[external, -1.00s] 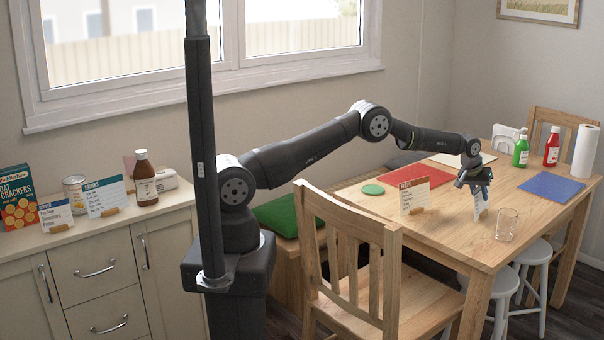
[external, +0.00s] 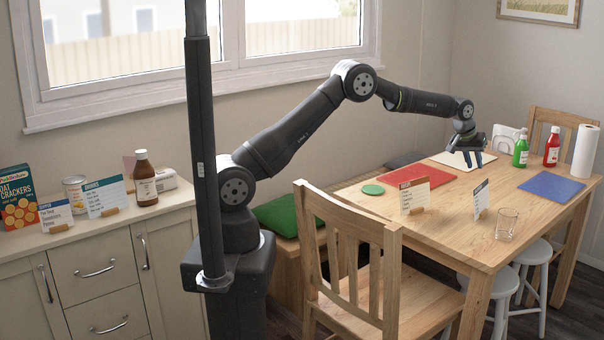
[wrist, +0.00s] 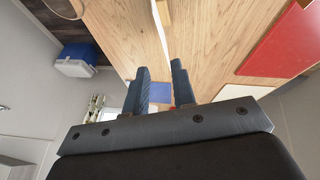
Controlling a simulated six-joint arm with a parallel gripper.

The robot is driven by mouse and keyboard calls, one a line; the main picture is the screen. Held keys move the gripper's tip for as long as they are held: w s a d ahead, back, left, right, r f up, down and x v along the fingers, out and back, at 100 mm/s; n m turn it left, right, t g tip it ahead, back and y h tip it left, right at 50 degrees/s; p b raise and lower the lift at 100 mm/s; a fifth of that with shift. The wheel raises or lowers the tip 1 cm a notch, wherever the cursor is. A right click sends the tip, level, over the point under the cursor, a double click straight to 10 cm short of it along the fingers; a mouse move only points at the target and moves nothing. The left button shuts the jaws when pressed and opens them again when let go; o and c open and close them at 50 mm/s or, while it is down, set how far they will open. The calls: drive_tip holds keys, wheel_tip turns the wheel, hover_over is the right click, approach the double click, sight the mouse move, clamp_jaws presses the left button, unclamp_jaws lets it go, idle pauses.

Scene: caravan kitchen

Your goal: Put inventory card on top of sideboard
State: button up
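Two small cards stand in wooden holders on the table: an orange-headed card (external: 414,195) and a blue-headed card (external: 480,198) to its right. Their headings are too small to read surely, so I cannot tell which is the inventory card. My gripper (external: 474,160) is open and empty, above the table and clear of the blue-headed card. In the wrist view, my fingers (wrist: 160,70) are apart, and a thin white card edge (wrist: 161,32) shows beyond them. The sideboard (external: 120,235) is at the far left.
The sideboard top holds a cracker box (external: 19,196), a can (external: 75,193), a brown bottle (external: 145,178) and standing cards (external: 105,196). A glass (external: 507,224) stands right of the blue-headed card. Ketchup (external: 552,148) and a green bottle (external: 521,150) stand farther back. A chair (external: 350,235) is in front.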

drive_tip(key=shift+o, duration=0.5)
drive_tip(key=shift+v, duration=2.1)
drive_tip(key=s+d+f+m+h, duration=0.1)
drive_tip(key=s+d+f+h, duration=0.25)
drive_tip(key=s, duration=0.25)
drive_tip(key=n+t+h, duration=0.1)
drive_tip(key=n+t, duration=0.1)
drive_tip(key=t, duration=0.6)
approach(478, 189)
drive_tip(key=x, duration=1)
drive_tip(key=shift+s+a+f, duration=0.1)
drive_tip(key=shift+f, duration=0.15)
drive_tip(key=shift+w+d, duration=0.2)
drive_tip(key=shift+d, duration=0.05)
